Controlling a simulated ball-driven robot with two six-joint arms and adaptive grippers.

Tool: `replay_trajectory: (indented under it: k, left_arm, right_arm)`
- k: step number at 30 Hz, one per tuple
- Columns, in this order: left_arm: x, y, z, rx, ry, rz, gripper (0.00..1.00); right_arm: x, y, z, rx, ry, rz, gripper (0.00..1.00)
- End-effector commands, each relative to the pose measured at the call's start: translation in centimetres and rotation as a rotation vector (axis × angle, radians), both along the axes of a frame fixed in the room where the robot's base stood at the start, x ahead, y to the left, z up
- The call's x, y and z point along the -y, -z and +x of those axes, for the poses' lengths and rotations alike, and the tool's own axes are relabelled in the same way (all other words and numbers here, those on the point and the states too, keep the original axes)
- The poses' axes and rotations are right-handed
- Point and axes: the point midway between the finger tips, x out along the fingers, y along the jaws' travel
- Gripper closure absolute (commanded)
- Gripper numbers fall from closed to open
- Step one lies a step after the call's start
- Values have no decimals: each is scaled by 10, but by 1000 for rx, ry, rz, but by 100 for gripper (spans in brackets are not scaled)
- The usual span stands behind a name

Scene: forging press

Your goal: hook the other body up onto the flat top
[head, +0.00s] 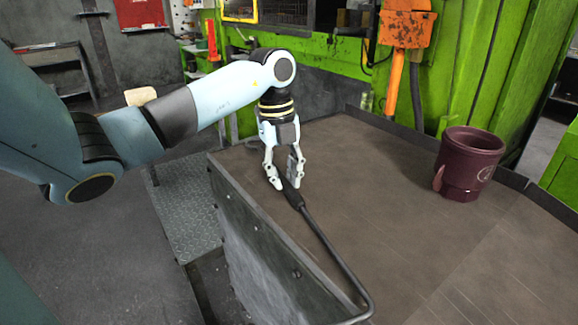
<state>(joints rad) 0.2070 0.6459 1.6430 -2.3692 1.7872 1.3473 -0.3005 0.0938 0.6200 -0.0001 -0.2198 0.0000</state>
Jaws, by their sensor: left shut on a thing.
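My left gripper (286,184) is shut on the dark handle of a long black hooked rod (324,240) near the left edge of the flat top (420,245). The rod slants toward the front. Its far end bends back to the left at the bottom of the picture, by the front-left edge, and is cut off there. A dark purple tub (467,165) stands upright on the flat top at the right, well apart from the rod. A small pinkish piece (438,180) shows at its left side. I cannot make out another body at the hook. My right gripper is not in view.
A raised dark side wall (262,235) drops from the flat top's left edge. A grey tread plate (186,215) lies lower, left of it. The green press (470,70) with an orange box (405,28) stands behind. The middle of the flat top is clear.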

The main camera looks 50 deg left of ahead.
Motion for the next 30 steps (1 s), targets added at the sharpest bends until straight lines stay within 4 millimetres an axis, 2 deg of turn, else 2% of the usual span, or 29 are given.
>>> replay_trajectory:
  k: [8,9,15,24,26,30]
  left_arm:
    - [-2,0,0,2,1,2,100]
    - [-2,0,0,2,1,2,78]
    - [-2,0,0,0,0,1,53]
    - [-2,-2,0,0,0,1,53]
    - [-3,-7,0,1,0,3,53]
    - [-6,-32,0,4,1,5,53]
  right_arm:
    - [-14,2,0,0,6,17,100]
    - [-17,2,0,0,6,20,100]
    - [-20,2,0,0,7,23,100]
    - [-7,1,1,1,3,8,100]
    - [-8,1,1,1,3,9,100]
    - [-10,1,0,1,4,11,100]
